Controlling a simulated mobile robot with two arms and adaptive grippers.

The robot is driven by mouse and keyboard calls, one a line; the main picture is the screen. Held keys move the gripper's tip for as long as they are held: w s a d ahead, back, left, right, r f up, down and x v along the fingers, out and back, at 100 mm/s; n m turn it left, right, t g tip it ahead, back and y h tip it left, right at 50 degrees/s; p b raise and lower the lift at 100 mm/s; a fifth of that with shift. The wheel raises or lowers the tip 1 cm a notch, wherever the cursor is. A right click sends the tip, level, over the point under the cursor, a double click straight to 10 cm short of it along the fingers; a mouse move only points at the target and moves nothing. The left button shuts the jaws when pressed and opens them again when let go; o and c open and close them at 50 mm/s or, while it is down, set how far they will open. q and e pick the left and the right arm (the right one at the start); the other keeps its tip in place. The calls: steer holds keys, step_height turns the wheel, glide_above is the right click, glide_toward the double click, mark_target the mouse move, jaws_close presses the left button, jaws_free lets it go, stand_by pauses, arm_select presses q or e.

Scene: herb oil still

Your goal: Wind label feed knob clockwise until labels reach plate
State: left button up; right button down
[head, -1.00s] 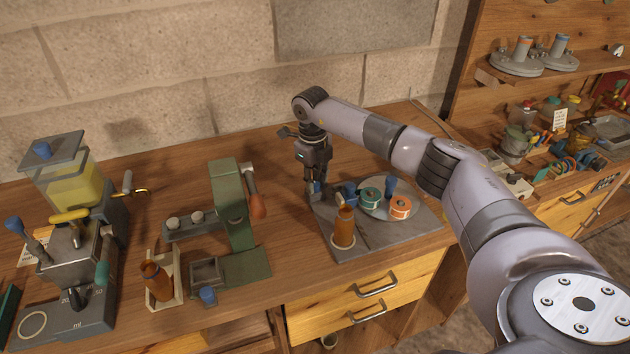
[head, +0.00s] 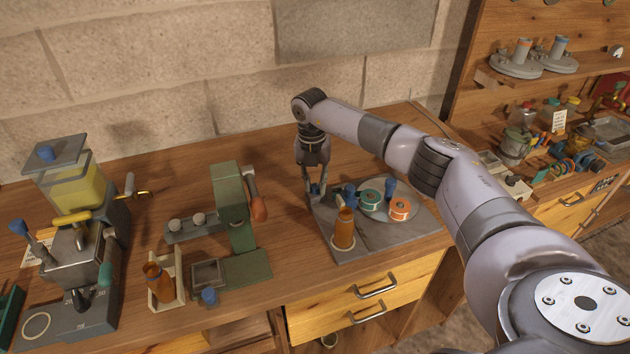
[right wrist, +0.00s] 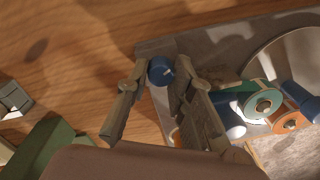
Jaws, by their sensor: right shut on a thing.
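The labeller is a flat grey base (head: 375,238) on the bench. It carries a teal-labelled spool (head: 370,200) and an orange-labelled spool (head: 400,208) on a round grey disc (head: 415,190). A brown bottle (head: 344,228) stands at its front left. My right gripper (head: 317,188) points down at the base's left corner. In the right wrist view its fingers (right wrist: 158,75) are shut on a small blue knob (right wrist: 160,70) with a pale mark on top. The knob is mostly hidden by the fingers in the head view. I cannot tell where the label strip ends. My left gripper is not in view.
A green press (head: 235,215) stands left of the labeller, with a brown bottle in a wooden holder (head: 178,295) before it. A grey filling machine (head: 80,260) stands far left. Bare bench lies behind the labeller. Shelves (head: 540,90) stand at the right.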

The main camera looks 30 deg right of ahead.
mark_target(314, 185)
steer(key=shift+w+r+m+p, duration=0.15)
steer(key=shift+m+p, duration=0.25)
steer(key=shift+m, duration=1.6)
steer(key=shift+d, duration=0.1)
steer(key=c, duration=1.4)
jaws_free()
step_height(314, 185, up, 12)
steer(key=shift+a, duration=0.2)
steer(key=shift+f, duration=0.25)
